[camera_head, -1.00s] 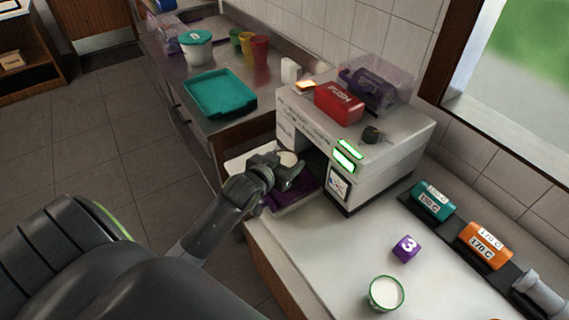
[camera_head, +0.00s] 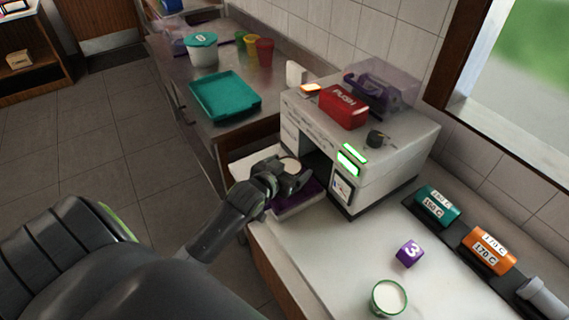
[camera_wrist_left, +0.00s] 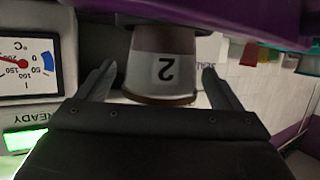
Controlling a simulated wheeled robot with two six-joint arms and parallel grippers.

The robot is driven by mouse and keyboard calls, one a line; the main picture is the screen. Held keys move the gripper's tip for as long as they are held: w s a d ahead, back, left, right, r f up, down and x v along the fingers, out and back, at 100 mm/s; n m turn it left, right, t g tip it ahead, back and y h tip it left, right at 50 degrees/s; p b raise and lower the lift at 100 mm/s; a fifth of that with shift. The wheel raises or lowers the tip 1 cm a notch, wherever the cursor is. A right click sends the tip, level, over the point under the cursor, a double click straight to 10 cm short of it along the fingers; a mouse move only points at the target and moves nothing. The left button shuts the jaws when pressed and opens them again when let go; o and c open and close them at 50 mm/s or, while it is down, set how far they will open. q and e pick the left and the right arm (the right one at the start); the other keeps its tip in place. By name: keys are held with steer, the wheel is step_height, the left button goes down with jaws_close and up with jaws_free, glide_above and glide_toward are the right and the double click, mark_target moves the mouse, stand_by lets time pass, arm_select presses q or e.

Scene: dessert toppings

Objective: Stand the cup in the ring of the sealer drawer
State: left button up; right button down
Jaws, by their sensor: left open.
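The cup (camera_head: 290,165), with a pale top, is at the purple drawer (camera_head: 312,190) of the white sealer (camera_head: 385,160). In the left wrist view, which is upside down, the cup (camera_wrist_left: 150,62) has a "2" label and a brownish rim. Its narrow end meets a dark grey band at the purple drawer (camera_wrist_left: 240,22); how deep it sits in the ring is hidden. My left gripper (camera_head: 294,180) is open around the cup. The wrist view shows its fingers (camera_wrist_left: 160,88) on both sides, with gaps to the cup. My right gripper is not in view.
Another white-filled cup with a green rim (camera_head: 388,298) and a purple "3" block (camera_head: 409,254) stand on the counter. A red PUSH block (camera_head: 343,106) tops the sealer. Teal (camera_head: 437,207) and orange (camera_head: 487,250) temperature blocks line the right. A teal tray (camera_head: 225,96) lies behind.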

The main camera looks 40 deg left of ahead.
arm_select(q)
steer(key=b+v, duration=0.1)
steer(key=v, duration=1.1)
steer(key=shift+r, duration=0.15)
